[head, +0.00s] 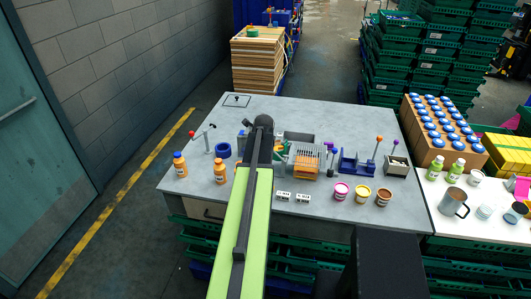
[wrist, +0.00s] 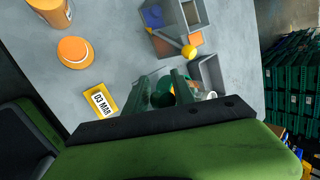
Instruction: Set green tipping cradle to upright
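In the wrist view my gripper (wrist: 160,82) points down over the grey table, its two dark fingers apart. Between and just beyond the fingers is a green piece (wrist: 164,85) with a bit of orange beside it, which may be the green tipping cradle. The fingers and the wrist cover much of it, so its tilt cannot be told. In the head view a small green and orange item (head: 281,149) shows just right of my arm. My arm hides the gripper there.
A lever with a yellow knob (wrist: 189,52) rises beside a grey box close to the fingers. Orange bottles (head: 220,172) stand left of my arm. A wire rack (head: 306,160), a blue fixture (head: 356,164) and jars (head: 362,193) stand right. The table's front left is clear.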

